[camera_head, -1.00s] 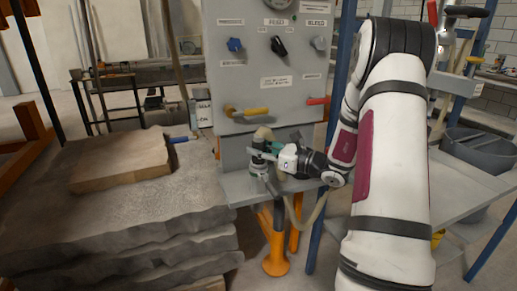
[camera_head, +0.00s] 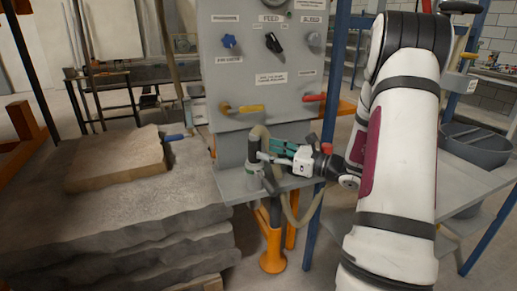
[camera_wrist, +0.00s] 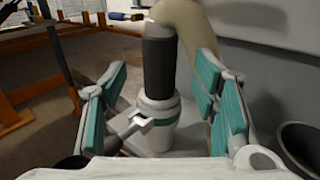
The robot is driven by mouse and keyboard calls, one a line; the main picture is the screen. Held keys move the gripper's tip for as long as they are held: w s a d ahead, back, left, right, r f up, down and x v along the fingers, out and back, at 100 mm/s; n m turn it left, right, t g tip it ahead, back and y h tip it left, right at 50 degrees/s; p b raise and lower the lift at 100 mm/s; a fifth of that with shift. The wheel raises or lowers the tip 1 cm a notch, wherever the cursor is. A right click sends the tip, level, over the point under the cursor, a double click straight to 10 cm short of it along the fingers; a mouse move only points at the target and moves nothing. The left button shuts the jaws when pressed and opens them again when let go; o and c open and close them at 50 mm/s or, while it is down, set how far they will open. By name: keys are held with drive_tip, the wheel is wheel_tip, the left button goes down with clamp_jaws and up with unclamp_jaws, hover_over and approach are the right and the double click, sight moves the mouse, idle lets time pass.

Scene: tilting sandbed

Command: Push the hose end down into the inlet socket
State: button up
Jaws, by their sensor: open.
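The hose end, a black cuff on a beige hose, stands upright at the panel's shelf (camera_head: 254,148). It also shows in the wrist view (camera_wrist: 159,65). Its lower edge meets the pale collar of the inlet socket (camera_wrist: 160,108), and no gap shows between them. How deep it sits is hidden. The socket also shows in the head view (camera_head: 254,170). A small metal lever (camera_wrist: 125,129) sticks out at the collar's left. My gripper (camera_head: 271,152) is open, with its teal-padded fingers spread on both sides of the cuff and clear space beside it.
The beige hose (camera_wrist: 190,25) arches over the cuff and hangs down right of the socket. The grey panel (camera_head: 268,85) with yellow and red handles rises behind. A sandbed with a flat stone block (camera_head: 117,160) lies left. A dark tub (camera_head: 475,145) stands right.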

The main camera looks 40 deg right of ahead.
drive_tip(key=v, duration=0.6)
drive_tip(key=shift+s, duration=0.15)
idle(0.3)
